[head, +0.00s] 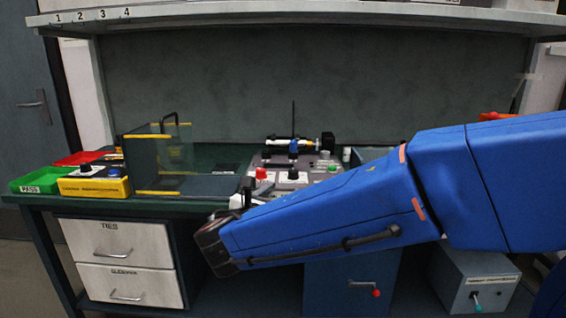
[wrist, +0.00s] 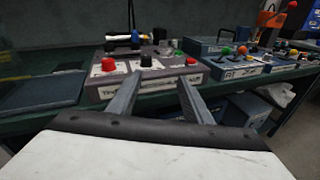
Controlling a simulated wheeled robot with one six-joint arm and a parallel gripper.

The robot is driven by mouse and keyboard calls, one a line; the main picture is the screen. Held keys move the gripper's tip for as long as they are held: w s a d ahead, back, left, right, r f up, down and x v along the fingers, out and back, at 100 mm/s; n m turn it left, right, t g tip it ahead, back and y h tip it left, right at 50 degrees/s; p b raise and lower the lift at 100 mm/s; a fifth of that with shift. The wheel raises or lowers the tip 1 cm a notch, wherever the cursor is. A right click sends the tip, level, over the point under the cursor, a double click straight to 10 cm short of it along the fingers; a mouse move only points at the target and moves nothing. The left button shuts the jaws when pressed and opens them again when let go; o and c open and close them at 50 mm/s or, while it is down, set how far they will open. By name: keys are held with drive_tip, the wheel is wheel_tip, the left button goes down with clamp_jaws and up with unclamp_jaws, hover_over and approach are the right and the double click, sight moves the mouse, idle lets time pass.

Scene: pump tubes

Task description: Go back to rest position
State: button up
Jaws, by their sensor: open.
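My blue arm reaches in from the right in the head view and hangs in front of the bench edge. In the wrist view my gripper (wrist: 158,93) shows two grey fingers, apart, with nothing between them. They point toward a grey control box (wrist: 135,84) with a red knob and a black knob. The box also shows in the head view (head: 290,176), on the bench behind my arm. A pump tube with white, blue and black parts (head: 297,143) lies across the top of this box. My arm hides part of the bench at the right.
A yellow-edged guard (head: 158,160) stands left of the box. A red bin (head: 79,158), a green bin (head: 40,180) and a yellow control box (head: 94,187) sit at the bench's left end. A shelf (head: 290,14) overhangs. Drawers (head: 118,245) are below. Another control panel (wrist: 235,66) stands right.

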drive_tip(key=s+d+f+m+g, duration=0.3)
drive_tip(key=s+d+m, duration=0.15)
drive_tip(key=d, duration=0.45)
drive_tip(key=s+d+f+m+g+h, duration=0.1)
drive_tip(key=s+d+f+m+g, duration=0.3)
drive_tip(key=d, duration=0.5)
drive_tip(key=s+d+f+m+g, duration=0.1)
drive_tip(key=s+d+m+g, duration=0.1)
drive_tip(key=d+m, duration=0.55)
drive_tip(key=s+d+f+m+g+y, duration=0.1)
drive_tip(key=s+d+f+m+y, duration=0.1)
drive_tip(key=s+m, duration=0.5)
drive_tip(key=s+d+f+m+y, duration=0.2)
drive_tip(key=s+f+m+y, duration=0.3)
drive_tip(key=s+m, duration=0.2)
drive_tip(key=s, duration=0.2)
drive_tip(key=shift+s+f+g, duration=0.15)
drive_tip(key=shift+s+g, duration=0.25)
